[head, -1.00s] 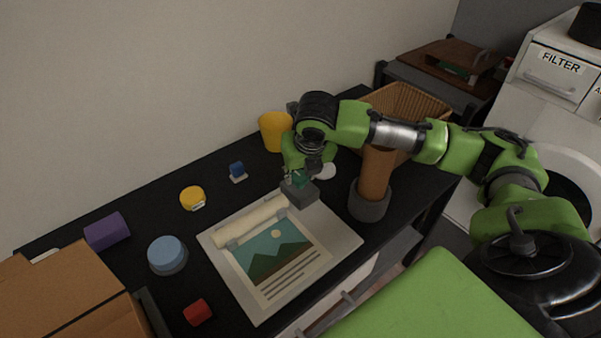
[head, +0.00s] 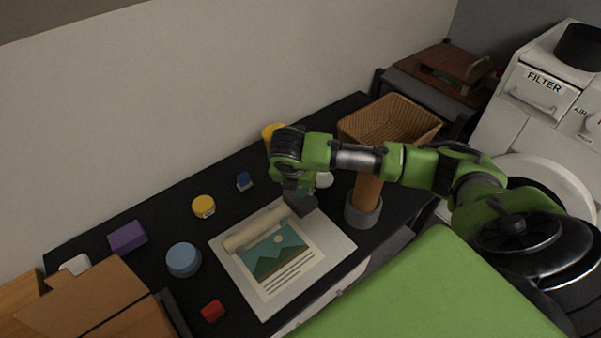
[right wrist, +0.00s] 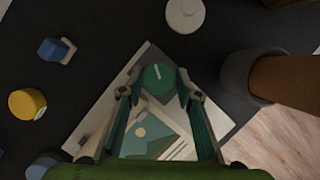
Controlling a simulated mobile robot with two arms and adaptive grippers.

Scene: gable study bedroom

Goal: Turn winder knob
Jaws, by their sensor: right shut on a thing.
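A white board (head: 334,250) lies on the black desk with a picture sheet (head: 283,262) of green hills and a sun. A cream roll (head: 252,232) lies across the sheet's top. A round dark green knob (right wrist: 159,79) with a white line on its face shows at the board's corner in the right wrist view. My right gripper (right wrist: 160,92) is shut on the knob, one finger on each side. In the head view my right gripper (head: 299,203) is at the roll's right end and hides the knob. My left gripper is not in view.
A brown post in a grey base (head: 363,213) stands close right of my right gripper. A wicker basket (head: 388,122) and yellow cup (head: 272,133) are behind. A blue disc (head: 183,260), yellow round item (head: 203,206), purple block (head: 128,238) and red piece (head: 212,310) lie left.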

